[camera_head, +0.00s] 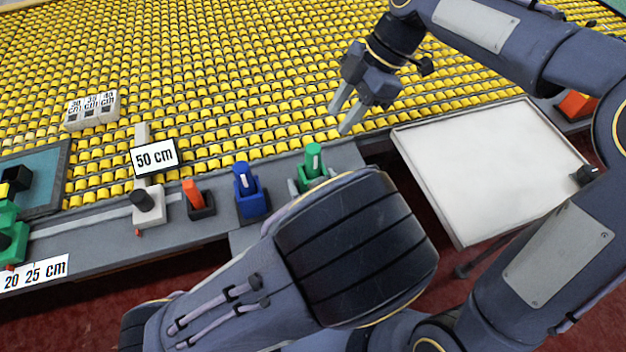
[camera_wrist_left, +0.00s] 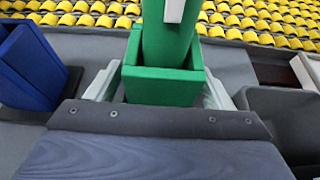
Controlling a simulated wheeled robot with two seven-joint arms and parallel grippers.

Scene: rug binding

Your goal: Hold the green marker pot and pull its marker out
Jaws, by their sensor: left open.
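The green marker pot (camera_head: 318,181) stands at the front edge of the grey bench. Its green marker (camera_head: 314,158), with a pale strip, stands upright in it. In the left wrist view the pot (camera_wrist_left: 160,88) is in the middle and the marker (camera_wrist_left: 166,42) rises out of the top of the frame. My left gripper (camera_wrist_left: 160,92) is open, with one pale finger on each side of the pot; I cannot tell whether they touch it. My right gripper (camera_head: 345,112) is open and empty above the yellow rows, behind and right of the pot.
A blue pot (camera_head: 251,201) and an orange marker's dark pot (camera_head: 201,207) stand left of the green pot. A white board (camera_head: 490,165) lies to the right. A "50 cm" sign (camera_head: 154,157) and yellow pegged rows (camera_head: 200,60) fill the left and back.

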